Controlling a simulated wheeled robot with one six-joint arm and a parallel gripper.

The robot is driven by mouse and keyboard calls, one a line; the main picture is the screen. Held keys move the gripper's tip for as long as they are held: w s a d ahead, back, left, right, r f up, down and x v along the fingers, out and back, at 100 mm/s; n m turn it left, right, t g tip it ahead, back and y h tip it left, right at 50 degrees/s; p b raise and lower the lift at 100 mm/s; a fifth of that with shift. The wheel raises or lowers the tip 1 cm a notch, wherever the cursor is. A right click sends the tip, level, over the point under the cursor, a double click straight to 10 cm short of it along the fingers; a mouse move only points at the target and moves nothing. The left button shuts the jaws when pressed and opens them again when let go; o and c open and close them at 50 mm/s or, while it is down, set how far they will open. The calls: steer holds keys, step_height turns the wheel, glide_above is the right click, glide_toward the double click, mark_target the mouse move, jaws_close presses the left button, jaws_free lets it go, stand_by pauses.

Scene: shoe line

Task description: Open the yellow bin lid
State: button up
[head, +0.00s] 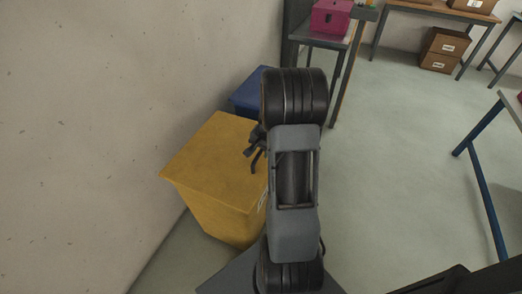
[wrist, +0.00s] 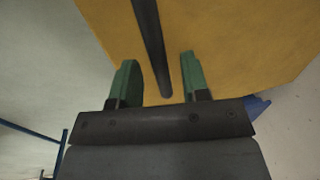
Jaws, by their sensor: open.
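The yellow bin (head: 222,213) stands against the wall in the head view. Its flat yellow lid (head: 205,150) lies shut on top. My gripper (head: 256,152) is at the lid's right side, partly hidden by my arm. In the wrist view, my gripper (wrist: 159,60) is open, with its two green-tipped fingers apart over the yellow surface (wrist: 230,35). A dark bar (wrist: 150,40), like a handle, runs between the fingers. I cannot tell whether either finger touches it.
A blue bin (head: 246,92) stands just behind the yellow one. A table with a pink box (head: 330,17) is at the back. Brown boxes (head: 443,50) sit at the back right. A blue-legged table (head: 480,180) is at the right. The floor between is clear.

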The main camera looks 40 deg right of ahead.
jaws_close()
stand_by(0.3)
